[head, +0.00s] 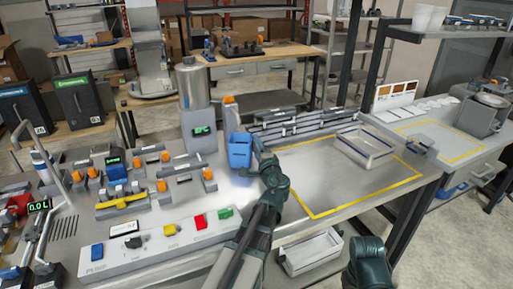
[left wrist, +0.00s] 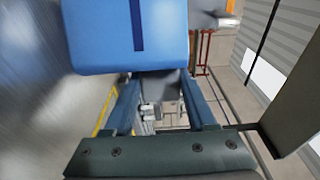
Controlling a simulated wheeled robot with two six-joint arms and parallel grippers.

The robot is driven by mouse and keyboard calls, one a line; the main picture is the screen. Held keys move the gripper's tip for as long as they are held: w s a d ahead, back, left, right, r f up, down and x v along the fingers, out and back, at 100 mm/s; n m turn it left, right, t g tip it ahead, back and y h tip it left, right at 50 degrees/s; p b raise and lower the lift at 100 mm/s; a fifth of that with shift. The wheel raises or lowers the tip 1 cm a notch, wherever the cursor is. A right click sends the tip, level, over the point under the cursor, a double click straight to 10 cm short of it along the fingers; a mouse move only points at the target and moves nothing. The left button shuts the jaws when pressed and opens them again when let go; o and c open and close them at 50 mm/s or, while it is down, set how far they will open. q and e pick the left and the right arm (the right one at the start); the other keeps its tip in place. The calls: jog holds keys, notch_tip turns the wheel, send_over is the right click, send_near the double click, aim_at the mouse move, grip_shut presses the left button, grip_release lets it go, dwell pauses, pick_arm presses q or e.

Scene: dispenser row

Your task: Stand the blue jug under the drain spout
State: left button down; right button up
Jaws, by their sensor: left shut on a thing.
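In the left wrist view the jug's blue wall (left wrist: 100,35) with a dark stripe fills the top, beyond my gripper's two fingers (left wrist: 160,85).
The grey tank (head: 192,90) with a green display stands behind the jug. Left are orange-capped fittings and a panel with coloured buttons (head: 160,240). Right, a yellow-outlined area (head: 330,180) is mostly clear, with a white tray (head: 364,148) at its back and grey bars behind.

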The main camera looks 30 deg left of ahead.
pick_arm(q)
jog(key=shift+f+b, duration=0.4)
jog(key=shift+f, duration=0.1)
pick_arm(e)
jog(key=shift+f, duration=0.45)
pick_arm(q)
jog(key=shift+c, duration=0.7)
grip_release()
